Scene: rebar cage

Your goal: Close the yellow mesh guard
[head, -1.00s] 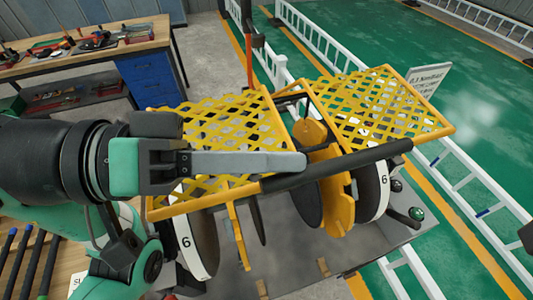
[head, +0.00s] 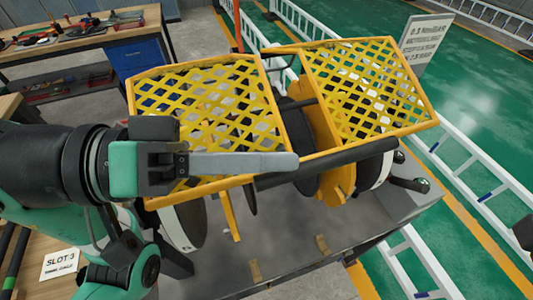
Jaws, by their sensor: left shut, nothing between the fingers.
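The yellow mesh guard (head: 272,100) shows as two framed mesh panels side by side over a machine. Its right panel (head: 419,85) tilts down toward the front. A black bar (head: 335,160) runs along the front edge. My left gripper (head: 294,162) reaches in from the left, with its fingers shut and empty. Its tip overlaps the guard's front edge near the left end of the bar; I cannot tell whether they touch. The gripper hides part of the left panel's front edge. My right gripper does not show clearly.
Below the guard are round discs (head: 184,224) and yellow plates (head: 335,190) on a grey bench (head: 290,245). A knob handle (head: 411,185) sticks out at the right. A workbench with tools (head: 85,40) stands back left. White ladder-like rails line the green floor.

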